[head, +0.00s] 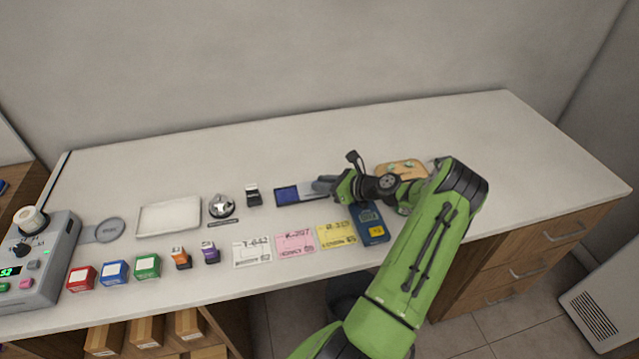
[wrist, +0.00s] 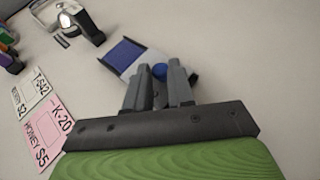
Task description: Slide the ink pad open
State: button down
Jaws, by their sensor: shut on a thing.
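The ink pad (head: 287,195) lies on the counter near its middle, with its blue pad surface exposed at the left end. In the wrist view the blue surface (wrist: 122,53) shows beyond a light grey lid (wrist: 150,63). The fingers hide part of the lid and knob.
A stamp (head: 253,195) and a silver bell (head: 221,206) stand left of the pad. A wooden tray (head: 402,169) lies behind my arm. The back counter is clear.

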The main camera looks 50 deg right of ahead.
jog(key=c, duration=1)
grip_release()
jog(key=shift+c, duration=0.2)
notch_tip(320, 180, up, 10)
jog(key=p, duration=0.2)
